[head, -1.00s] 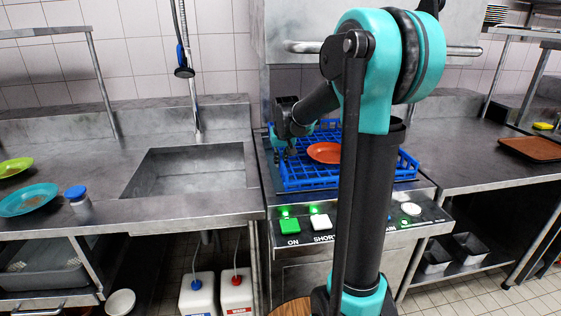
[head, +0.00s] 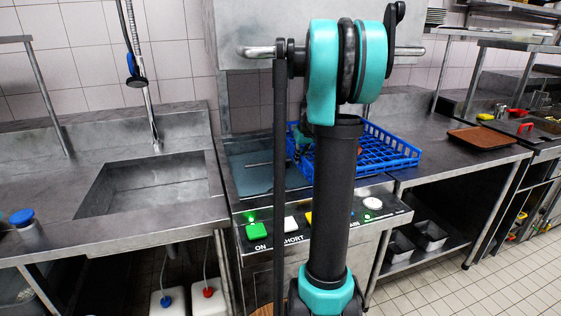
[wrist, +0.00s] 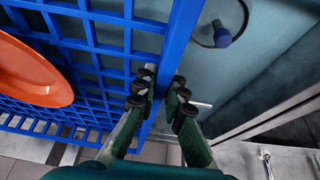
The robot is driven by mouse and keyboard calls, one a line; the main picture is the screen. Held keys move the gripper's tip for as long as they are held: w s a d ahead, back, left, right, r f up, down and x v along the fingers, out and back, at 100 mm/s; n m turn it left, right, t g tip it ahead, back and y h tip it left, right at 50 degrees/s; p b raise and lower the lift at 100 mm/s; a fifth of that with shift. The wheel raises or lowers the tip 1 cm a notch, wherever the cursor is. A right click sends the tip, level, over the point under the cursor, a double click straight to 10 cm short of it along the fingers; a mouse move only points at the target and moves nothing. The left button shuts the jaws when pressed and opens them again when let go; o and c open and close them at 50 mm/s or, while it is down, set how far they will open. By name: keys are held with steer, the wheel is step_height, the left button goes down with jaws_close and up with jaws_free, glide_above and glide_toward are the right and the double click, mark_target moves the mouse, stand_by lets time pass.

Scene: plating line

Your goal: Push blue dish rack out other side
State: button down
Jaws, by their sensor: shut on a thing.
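The blue dish rack (head: 395,150) stands partly on the dishwasher bed and partly over the right-hand counter. In the wrist view its wall (wrist: 184,22) runs between the fingers of my gripper (wrist: 160,92), which is shut on it. The orange plate (wrist: 30,75) lies in the rack at left in the wrist view. In the head view my arm hides much of the rack, and only a sliver of the plate shows. My gripper (head: 302,140) is at the rack's left side, partly hidden there.
The bare dishwasher bed (head: 255,170) shows left of the rack. The raised hood (head: 260,90) is above. A brown tray (head: 482,138) lies farther right on the counter (head: 425,135), with clear surface between it and the rack. A sink (head: 150,185) is at left.

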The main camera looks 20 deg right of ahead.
glide_toward(373, 152)
steer(key=x, duration=0.5)
steer(key=shift+w+a+f, duration=0.1)
steer(key=shift+a+f, duration=0.05)
steer(key=shift+f, duration=0.05)
steer(key=c, duration=1.6)
jaws_free()
steer(key=shift+d, duration=0.2)
steer(key=shift+a, duration=0.1)
steer(key=shift+r, duration=0.1)
steer(key=v, duration=0.7)
steer(key=shift+s+r, duration=0.1)
steer(key=shift+s, duration=0.1)
